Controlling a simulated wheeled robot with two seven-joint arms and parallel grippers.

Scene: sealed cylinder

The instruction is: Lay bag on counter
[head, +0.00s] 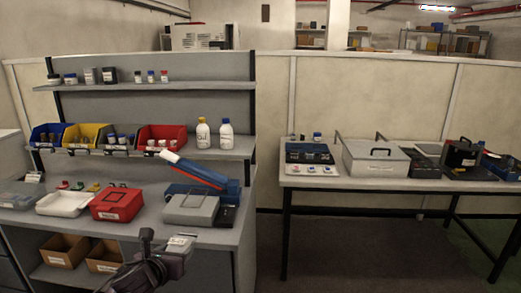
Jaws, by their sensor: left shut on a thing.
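My left gripper (166,252) is dark and shows at the bottom, in front of the counter's front edge. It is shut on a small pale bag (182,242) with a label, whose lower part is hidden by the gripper. In the picture the bag overlaps the front edge of the grey counter (140,232); I cannot tell how far above or in front of it the bag is. My right gripper is not in view.
Coloured bins and bottles fill the shelf above. Free counter shows along the front. A second table (345,182) stands right.

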